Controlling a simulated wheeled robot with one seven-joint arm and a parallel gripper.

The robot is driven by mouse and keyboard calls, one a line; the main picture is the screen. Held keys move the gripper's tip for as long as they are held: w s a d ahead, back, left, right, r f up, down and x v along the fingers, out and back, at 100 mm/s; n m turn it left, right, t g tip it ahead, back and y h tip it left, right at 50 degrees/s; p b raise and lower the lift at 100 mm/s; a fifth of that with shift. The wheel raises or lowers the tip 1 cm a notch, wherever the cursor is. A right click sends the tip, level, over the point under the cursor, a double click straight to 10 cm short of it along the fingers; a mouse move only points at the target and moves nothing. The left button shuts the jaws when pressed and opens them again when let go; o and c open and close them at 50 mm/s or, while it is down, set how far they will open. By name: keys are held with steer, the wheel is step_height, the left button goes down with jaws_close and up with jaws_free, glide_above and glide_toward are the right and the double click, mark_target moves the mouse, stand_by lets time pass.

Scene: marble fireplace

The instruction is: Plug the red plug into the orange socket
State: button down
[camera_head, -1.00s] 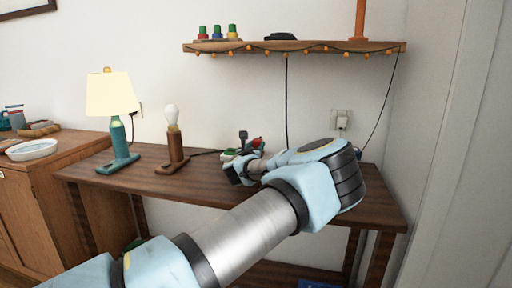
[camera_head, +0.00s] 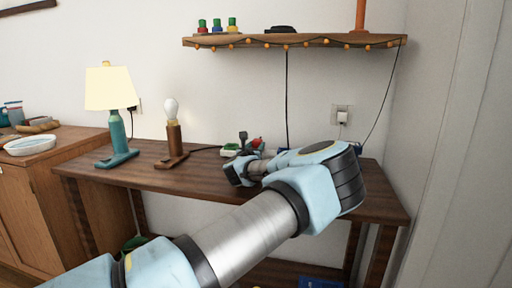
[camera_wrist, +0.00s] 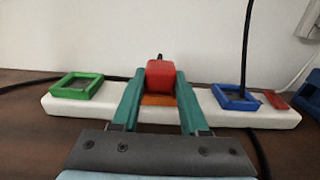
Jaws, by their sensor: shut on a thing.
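The red plug (camera_wrist: 161,75) is between the teal fingers of my gripper (camera_wrist: 158,95) in the wrist view, with a short dark cable end behind it. The orange socket (camera_wrist: 158,99) shows just under and in front of the plug, in the middle of a white power strip (camera_wrist: 206,104); the plug and fingers cover part of it. I cannot tell whether the plug is seated in it. In the head view my gripper (camera_head: 246,165) is over the table, and the red plug (camera_head: 256,142) shows as a small patch behind it.
A bulb lamp (camera_head: 172,135) and a shaded lamp (camera_head: 115,120) stand left on the table (camera_head: 205,185). A shelf (camera_head: 300,41) hangs above.

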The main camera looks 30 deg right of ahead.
steer(key=shift+c, duration=1.7)
jaws_free()
steer(key=b+v, duration=0.1)
steer(key=v, duration=1)
steer(key=shift+w, duration=0.1)
